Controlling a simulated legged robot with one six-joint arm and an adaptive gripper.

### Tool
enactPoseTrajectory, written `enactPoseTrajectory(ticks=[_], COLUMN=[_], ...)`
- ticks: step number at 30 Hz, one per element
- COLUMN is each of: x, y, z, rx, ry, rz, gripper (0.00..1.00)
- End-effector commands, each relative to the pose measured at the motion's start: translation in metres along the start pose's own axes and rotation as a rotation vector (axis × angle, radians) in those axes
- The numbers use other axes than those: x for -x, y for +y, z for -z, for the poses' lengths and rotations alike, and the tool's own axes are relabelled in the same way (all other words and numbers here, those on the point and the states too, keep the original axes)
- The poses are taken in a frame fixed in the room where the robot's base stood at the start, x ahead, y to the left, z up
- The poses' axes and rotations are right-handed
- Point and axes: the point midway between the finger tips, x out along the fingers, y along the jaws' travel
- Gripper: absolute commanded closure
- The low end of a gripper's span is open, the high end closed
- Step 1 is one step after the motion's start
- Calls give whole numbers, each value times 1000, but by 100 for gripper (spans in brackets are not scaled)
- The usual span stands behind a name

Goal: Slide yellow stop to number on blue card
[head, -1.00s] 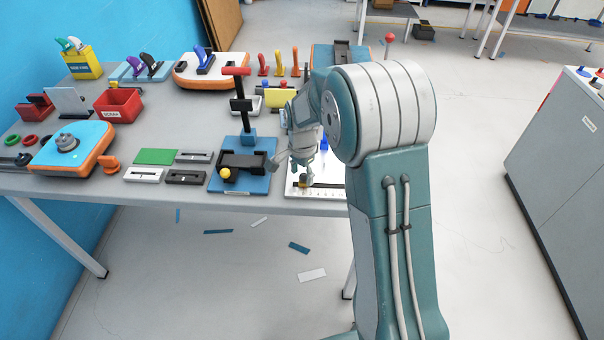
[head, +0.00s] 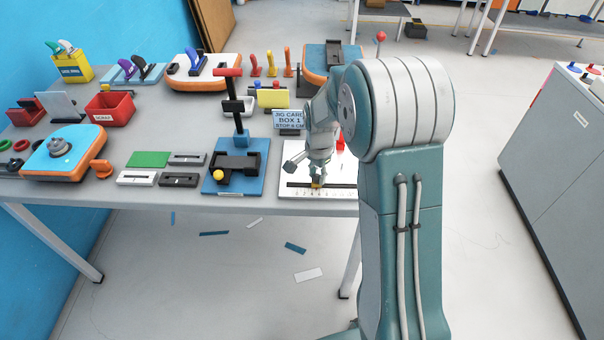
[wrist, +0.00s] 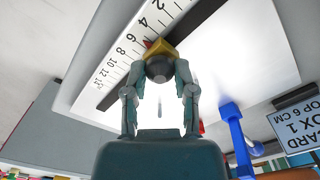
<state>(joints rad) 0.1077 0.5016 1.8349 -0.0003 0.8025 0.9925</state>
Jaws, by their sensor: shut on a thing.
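The yellow stop (wrist: 162,49) sits on the dark slot of a white scale board (head: 290,188). It also shows in the head view (head: 317,183). My gripper (wrist: 159,66) is shut on the stop from above. In the wrist view a small red pointer at the stop lies close to the 6 on the scale, perhaps slightly toward the 4; the exact reading is unclear. The blue card (head: 289,121) stands behind the board and reads "JIG CARD BOX 1 STOP 6 CM".
A blue clamp fixture (head: 250,187) with a yellow ball stands left of the board. A blue upright part (wrist: 232,120) and a red part (head: 340,143) are close behind my gripper. The table's front edge is just before the board.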

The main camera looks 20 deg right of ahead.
Motion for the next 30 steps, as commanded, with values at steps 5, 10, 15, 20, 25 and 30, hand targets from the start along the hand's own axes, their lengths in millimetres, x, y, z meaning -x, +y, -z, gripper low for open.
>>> enactPoseTrajectory(ticks=[5,10,15,20,25,30], x=[-2,-2,-2,-1,2,26], y=[5,5,5,5,4,3], z=[3,2,2,3,3,4], rx=[0,0,1,0,0,0], ry=[-4,-5,-4,-3,-1,1], rz=[-5,-6,-5,-3,-1,2], gripper=[100,100,31,31,31,31])
